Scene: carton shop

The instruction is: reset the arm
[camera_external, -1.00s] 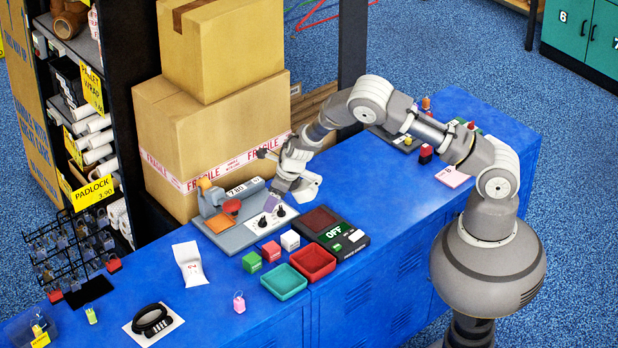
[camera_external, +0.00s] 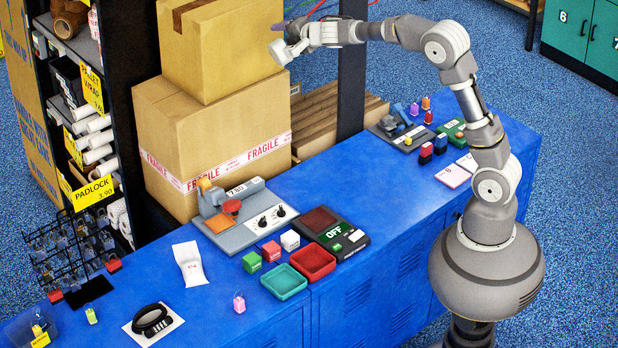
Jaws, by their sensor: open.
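My gripper (camera_external: 278,41) is raised high at the upper middle of the external view, in front of the upper cardboard carton in the picture. It is open, and I see nothing held between its fingers. My arm reaches left from its base at the right, with the forearm nearly level. The gripper is well above the blue bench (camera_external: 400,200). Whether it touches the carton cannot be told from this angle.
Stacked cartons (camera_external: 205,150) stand behind the bench. A grey device with knobs (camera_external: 245,230), a dark panel reading OFF (camera_external: 345,247), a red tray (camera_external: 313,263), a green tray (camera_external: 284,282) and small cubes sit below. A dark post (camera_external: 351,90) stands near the forearm.

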